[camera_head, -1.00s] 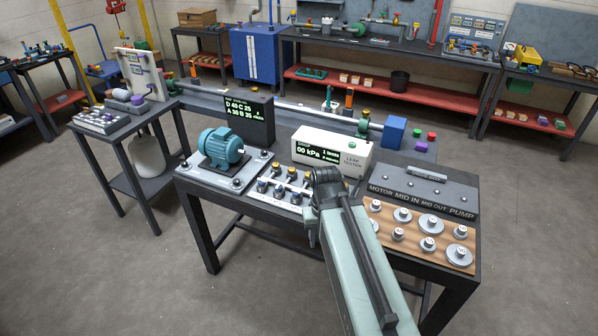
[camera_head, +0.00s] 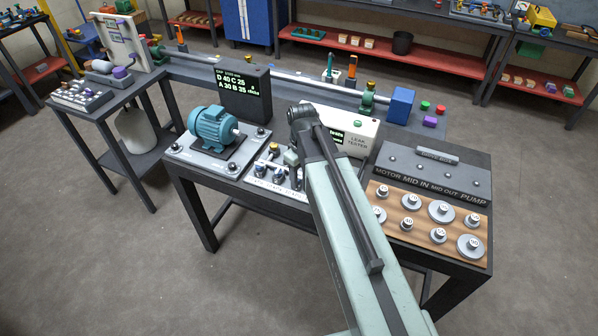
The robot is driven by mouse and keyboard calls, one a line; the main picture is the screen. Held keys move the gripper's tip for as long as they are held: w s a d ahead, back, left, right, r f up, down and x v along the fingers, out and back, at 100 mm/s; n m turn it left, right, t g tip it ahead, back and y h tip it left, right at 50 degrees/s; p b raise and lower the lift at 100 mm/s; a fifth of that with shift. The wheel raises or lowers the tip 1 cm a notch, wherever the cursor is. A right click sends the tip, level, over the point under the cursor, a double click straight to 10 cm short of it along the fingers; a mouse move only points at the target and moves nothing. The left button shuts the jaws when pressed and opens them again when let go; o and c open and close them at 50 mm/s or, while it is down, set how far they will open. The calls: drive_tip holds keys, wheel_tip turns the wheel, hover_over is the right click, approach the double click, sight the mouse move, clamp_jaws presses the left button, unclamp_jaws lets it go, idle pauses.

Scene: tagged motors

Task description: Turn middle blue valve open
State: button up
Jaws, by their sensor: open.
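A pale valve panel (camera_head: 254,182) lies on the front bench, between the teal motor and my arm. It carries small knobs in a blue row and a yellow row. One blue valve (camera_head: 259,169) shows at the left, and another blue valve (camera_head: 275,174) shows beside it. The right end of the panel is behind my arm, so I cannot tell how every valve is turned. A yellow knob (camera_head: 273,148) stands behind the blue ones. My gripper (camera_head: 295,178) points down over the panel's right part, mostly hidden by my arm; it is open, and contact with a valve cannot be seen.
The teal motor (camera_head: 213,130) sits on a plate at the left. The leak tester (camera_head: 358,134) and black display (camera_head: 243,92) stand behind the panel. Several round weights lie on a wooden board (camera_head: 388,236) at the right, before a grey labelled box (camera_head: 432,178).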

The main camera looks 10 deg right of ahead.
drive_tip(key=w+n, duration=0.4)
drive_tip(key=w+r+n, duration=0.1)
drive_tip(key=w+n, duration=0.1)
drive_tip(key=w, duration=0.1)
drive_tip(key=shift+p, duration=0.3)
wheel_tip(320, 180, down, 8)
drive_tip(key=b, duration=0.8)
drive_tip(key=shift+s, duration=0.15)
drive_tip(key=shift+r, duration=0.1)
